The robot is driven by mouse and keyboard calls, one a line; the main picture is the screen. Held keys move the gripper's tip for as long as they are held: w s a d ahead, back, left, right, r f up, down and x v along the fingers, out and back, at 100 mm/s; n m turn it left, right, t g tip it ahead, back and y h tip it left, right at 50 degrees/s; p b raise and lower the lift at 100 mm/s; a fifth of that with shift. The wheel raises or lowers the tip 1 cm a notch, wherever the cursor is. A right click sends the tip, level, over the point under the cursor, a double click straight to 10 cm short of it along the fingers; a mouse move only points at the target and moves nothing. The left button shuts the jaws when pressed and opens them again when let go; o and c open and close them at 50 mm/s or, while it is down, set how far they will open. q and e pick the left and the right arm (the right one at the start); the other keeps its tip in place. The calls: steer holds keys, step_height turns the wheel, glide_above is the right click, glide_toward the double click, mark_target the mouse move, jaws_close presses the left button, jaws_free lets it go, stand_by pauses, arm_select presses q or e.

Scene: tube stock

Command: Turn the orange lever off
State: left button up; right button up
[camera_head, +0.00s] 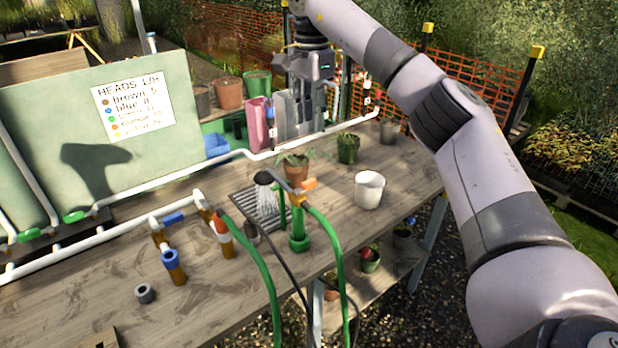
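An orange lever (309,184) sits on a valve at the top of a green upright pipe (299,240) in the middle of the bench. A shower head (264,178) beside it sprays water down over a dark grate (245,203). Another orange-red lever (221,225) is on a brass tap to the left, with a green hose close by. My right gripper (318,125) hangs above the back of the bench, behind and above the sprayer, apart from both levers. Its fingers look spread, with nothing seen between them. My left gripper is not in view.
Blue-handled taps (171,259) and white pipes (125,228) stand on the left of the bench. A white pot (369,190) and plant pots (348,148) stand to the right and behind. A grey ring (145,293) lies in front. A sign (133,107) hangs on the green panel.

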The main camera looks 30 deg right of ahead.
mark_target(310, 181)
step_height(310, 181, down, 16)
steer(key=shift+w+f+p, duration=0.15)
steer(key=shift+f+p, duration=0.05)
steer(key=shift+p, duration=0.7)
steer(key=shift+c, duration=0.4)
jaws_close()
